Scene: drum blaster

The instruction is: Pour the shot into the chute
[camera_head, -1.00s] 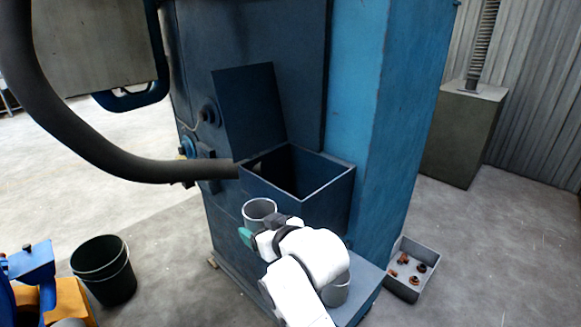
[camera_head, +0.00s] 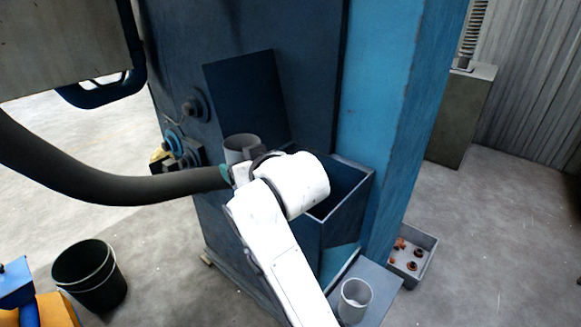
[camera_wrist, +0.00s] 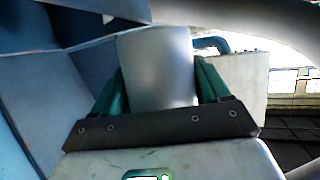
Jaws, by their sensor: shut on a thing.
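My gripper (camera_head: 232,172) is shut on a grey cup (camera_head: 241,146), which is held upright near the left rim of the chute. The wrist view shows the cup (camera_wrist: 158,70) between the two green fingers of my gripper (camera_wrist: 160,88). The cup's contents are hidden in both views. The chute (camera_head: 349,193) is an open dark-blue box on the front of the blue machine, with its lid (camera_head: 245,95) raised behind it. My arm covers part of the chute's opening.
A second grey cup (camera_head: 354,299) stands on the low ledge (camera_head: 378,279) to the right. A thick dark hose (camera_head: 110,190) runs in from the left. A black bucket (camera_head: 90,277) and a grey tray (camera_head: 424,264) with brown parts stand on the floor.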

